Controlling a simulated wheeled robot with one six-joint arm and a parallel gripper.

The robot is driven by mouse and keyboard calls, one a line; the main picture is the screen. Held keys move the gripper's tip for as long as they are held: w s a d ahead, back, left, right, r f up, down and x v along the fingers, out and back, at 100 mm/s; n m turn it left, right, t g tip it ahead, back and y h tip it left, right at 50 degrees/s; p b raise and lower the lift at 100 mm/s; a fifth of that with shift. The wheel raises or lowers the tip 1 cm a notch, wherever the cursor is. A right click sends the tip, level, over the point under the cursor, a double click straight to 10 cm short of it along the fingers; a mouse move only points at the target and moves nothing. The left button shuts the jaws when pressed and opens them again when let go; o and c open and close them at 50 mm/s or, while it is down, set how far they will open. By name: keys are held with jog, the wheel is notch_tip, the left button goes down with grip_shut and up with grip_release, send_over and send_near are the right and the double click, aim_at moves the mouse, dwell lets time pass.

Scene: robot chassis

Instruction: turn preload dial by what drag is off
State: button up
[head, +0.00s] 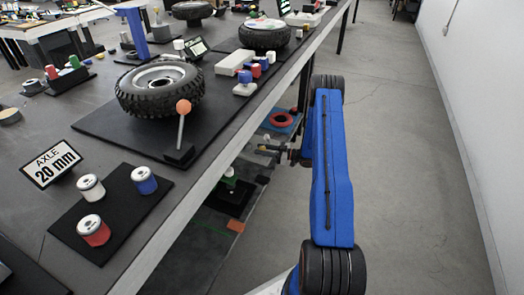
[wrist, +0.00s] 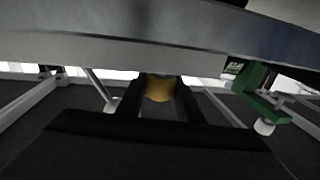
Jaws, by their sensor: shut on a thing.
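My gripper (wrist: 160,98) has its two dark fingers on either side of a small brass-yellow knob (wrist: 160,87), shut on it. The knob sits just below a wide grey edge that crosses the top of the wrist view; I cannot tell whether it is the preload dial. No marks on it can be read. In the head view my gripper (head: 266,150) is beside and below the front edge of the bench, and what it holds is too small to make out. A small display (head: 195,48) stands behind the near tyre (head: 143,98); its text is unreadable.
The bench (head: 34,121) also carries an orange-balled lever (head: 182,125), a sign (head: 51,163) reading "AXLE 20 mm", and several capped cylinders. A red ring (head: 281,118) lies lower down, near my gripper. A green bracket (wrist: 255,90) is right of it in the wrist view. The floor (head: 430,170) at right is clear.

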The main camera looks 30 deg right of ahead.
jog(key=shift+n+g+y, duration=0.9)
jog(key=shift+n+g, duration=0.2)
jog(key=shift+g, duration=0.35)
jog(key=shift+n+g+y, duration=0.9)
jog(key=shift+n+g, duration=0.2)
jog(key=shift+g, duration=0.35)
jog(key=o, duration=1)
jog(key=shift+o, duration=0.2)
jog(key=v, duration=1.7)
jog(key=shift+d, duration=0.25)
jog(key=shift+w, duration=0.1)
